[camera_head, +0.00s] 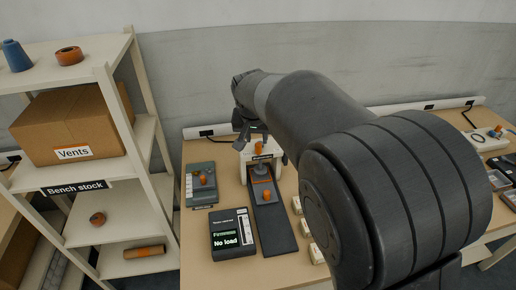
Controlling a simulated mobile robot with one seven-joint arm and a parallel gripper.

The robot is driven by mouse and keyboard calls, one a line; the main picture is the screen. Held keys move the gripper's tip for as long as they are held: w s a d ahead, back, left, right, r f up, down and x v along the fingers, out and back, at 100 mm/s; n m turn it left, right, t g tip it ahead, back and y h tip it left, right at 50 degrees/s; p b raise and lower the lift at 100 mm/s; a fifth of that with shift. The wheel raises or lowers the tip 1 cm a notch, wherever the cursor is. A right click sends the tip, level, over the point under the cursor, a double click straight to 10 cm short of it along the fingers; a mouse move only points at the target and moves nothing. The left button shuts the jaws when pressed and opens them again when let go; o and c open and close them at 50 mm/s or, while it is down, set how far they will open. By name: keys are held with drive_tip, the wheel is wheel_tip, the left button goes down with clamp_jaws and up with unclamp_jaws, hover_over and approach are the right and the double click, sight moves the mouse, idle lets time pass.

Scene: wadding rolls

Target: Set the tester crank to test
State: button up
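The tester is a white upright frame (247,163) with a dark label on the back part of the bench, and a dark base strip (273,232) runs forward from it. An orange knob (259,149) shows at its top and another orange knob (267,196) sits lower on a grey plate. I cannot tell which part is the crank. A grey control box (201,184) with an orange knob stands to its left. A black display (232,233) reads "Firmness" and "No load". My gripper (258,140) points down over the tester's top; its fingers are small, dark and partly hidden.
A shelf unit (149,160) on the left holds a "Vents" carton (72,124), rolls and a blue cone (16,56). Several white blocks (316,253) stand right of the base strip. My arm covers much of the bench's right side. Bare bench (222,163) shows left of the tester.

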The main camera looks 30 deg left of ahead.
sight(258, 148)
drive_tip(key=x, duration=0.7)
drive_tip(key=shift+w+f, duration=0.1)
drive_tip(key=shift+f, duration=0.3)
drive_tip(key=shift+c, duration=0.2)
clamp_jaws()
